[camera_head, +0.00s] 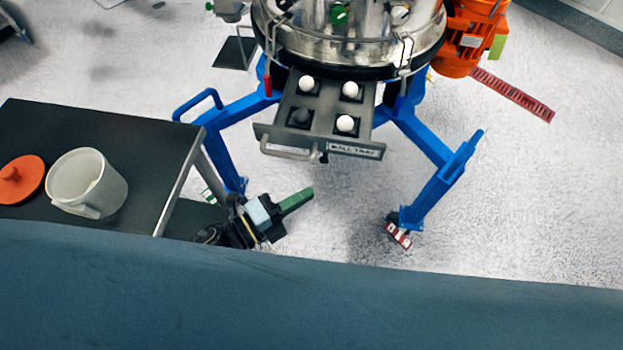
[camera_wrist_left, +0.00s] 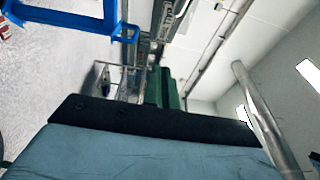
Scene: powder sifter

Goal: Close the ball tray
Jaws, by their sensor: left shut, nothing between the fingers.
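The ball tray (camera_head: 318,127) is pulled out toward me from under the steel sifter (camera_head: 350,45) in the head view. It holds three white balls and one dark ball or empty dark seat at the front left. Its bar handle (camera_head: 287,153) is on the front panel, left of a label. My left gripper (camera_head: 308,193) is shut and empty, with green fingers, below and in front of the tray, apart from the handle. Its green fingers also show in the left wrist view (camera_wrist_left: 165,88). My right gripper is not in view.
Blue legs (camera_head: 425,140) of the sifter stand on both sides of the tray. A black table (camera_head: 120,125) at left bears a white pot (camera_head: 75,190) and an orange lid (camera_head: 20,180). An orange motor (camera_head: 465,40) is at upper right.

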